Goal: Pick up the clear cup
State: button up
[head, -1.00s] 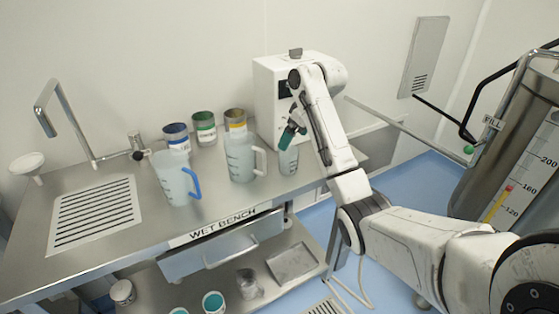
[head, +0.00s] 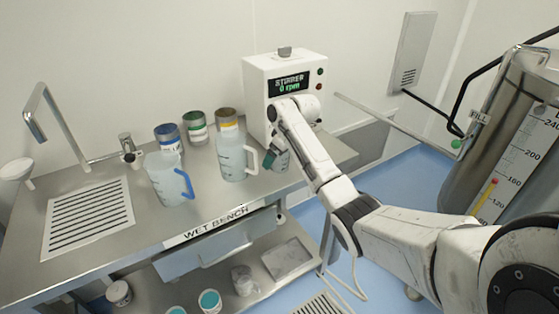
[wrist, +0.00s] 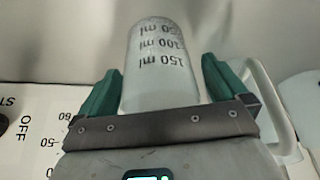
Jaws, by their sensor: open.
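The clear cup (wrist: 160,62) stands out in the wrist view as a translucent cylinder with dark ml markings. It lies between the two green fingers of my gripper (wrist: 161,72), with a gap visible at the right finger; the left finger is close to its side. In the head view the cup (head: 281,160) is at the right end of the bench in front of the white stirrer, partly hidden by my gripper (head: 270,157) and arm. My gripper is open around the cup. Whether the fingers touch it is unclear.
A white-handled jug (head: 232,160) stands close left of the cup; its handle (wrist: 277,108) shows in the wrist view. A blue-handled jug (head: 167,180) and several cans stand further left. The stirrer (head: 258,100) is directly behind. The bench's front strip is clear.

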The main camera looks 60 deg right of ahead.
jog(key=c, duration=1.1)
jog(key=shift+o, duration=0.2)
jog(key=shift+r, duration=0.1)
jog(key=shift+r, duration=0.35)
notch_tip(320, 180, up, 2)
jog(key=shift+w+r+b, duration=0.1)
jog(key=shift+b, duration=0.45)
jog(key=s+a+r+p, duration=0.6)
jog(key=s+r, duration=0.4)
jog(key=s, duration=0.2)
jog(key=shift+s+a+p, duration=0.25)
jog(key=shift+a+p, duration=0.05)
